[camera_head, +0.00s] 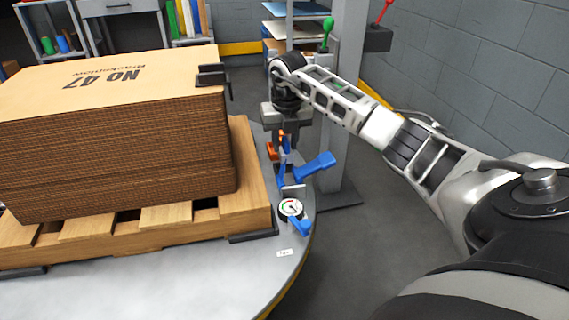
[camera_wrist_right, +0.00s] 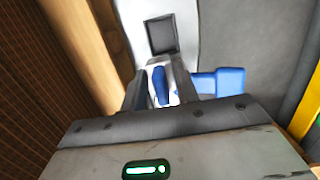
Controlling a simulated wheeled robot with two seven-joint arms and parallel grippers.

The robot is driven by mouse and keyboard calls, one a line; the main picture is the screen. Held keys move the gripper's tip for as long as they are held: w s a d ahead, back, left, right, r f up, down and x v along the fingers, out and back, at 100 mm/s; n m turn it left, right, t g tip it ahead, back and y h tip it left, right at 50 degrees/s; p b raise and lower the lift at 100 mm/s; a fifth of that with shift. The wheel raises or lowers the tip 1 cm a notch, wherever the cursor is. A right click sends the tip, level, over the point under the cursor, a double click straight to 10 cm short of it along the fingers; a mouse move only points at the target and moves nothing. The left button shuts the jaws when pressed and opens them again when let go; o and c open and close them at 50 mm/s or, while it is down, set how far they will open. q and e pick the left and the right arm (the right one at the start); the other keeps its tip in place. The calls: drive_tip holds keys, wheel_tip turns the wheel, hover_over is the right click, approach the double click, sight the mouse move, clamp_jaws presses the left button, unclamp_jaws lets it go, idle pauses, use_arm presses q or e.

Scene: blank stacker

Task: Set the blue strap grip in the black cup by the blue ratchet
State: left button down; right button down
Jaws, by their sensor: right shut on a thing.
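My right gripper (camera_head: 284,140) points down over the right edge of the round grey table. In the wrist view its fingers (camera_wrist_right: 160,95) are closed around a slim blue piece, the blue strap grip (camera_wrist_right: 160,84). In the head view the grip's blue part (camera_head: 282,168) hangs below the fingers. The blue ratchet (camera_head: 316,167) is just right of it and also shows in the wrist view (camera_wrist_right: 229,80). A square black cup (camera_wrist_right: 161,35) lies beyond the fingertips in the wrist view, apart from the grip. I cannot clearly make out the cup in the head view. My left gripper is out of view.
A tall stack of brown cardboard blanks (camera_head: 120,150) on a wooden pallet (camera_head: 255,185) stands close to the left of my gripper. A round gauge (camera_head: 290,208) with a blue handle sits nearer on the table edge. A grey post (camera_head: 344,100) stands behind.

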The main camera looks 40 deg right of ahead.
sight(284, 148)
drive_tip(key=w+f, duration=0.1)
drive_tip(key=w+d+f+b, duration=0.1)
drive_tip(key=f, duration=0.1)
drive_tip(key=d+f, duration=0.1)
drive_tip(key=shift+w+d+f+b, duration=0.15)
drive_tip(key=shift+w+f+b, duration=0.2)
drive_tip(key=shift+w+b, duration=0.05)
wheel_tip(284, 148, down, 3)
drive_tip(key=shift+r+b, duration=0.2)
drive_tip(key=shift+b, duration=0.65)
drive_tip(key=shift+d+f, duration=0.1)
drive_tip(key=shift+f, duration=0.25)
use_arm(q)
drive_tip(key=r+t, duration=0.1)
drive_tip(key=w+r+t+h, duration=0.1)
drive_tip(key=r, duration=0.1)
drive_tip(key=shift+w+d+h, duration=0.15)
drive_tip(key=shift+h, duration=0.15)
use_arm(e)
drive_tip(key=shift+r, duration=0.1)
drive_tip(key=shift+f, duration=0.25)
drive_tip(key=c, duration=1.1)
unclamp_jaws()
drive_tip(key=shift+o, duration=0.2)
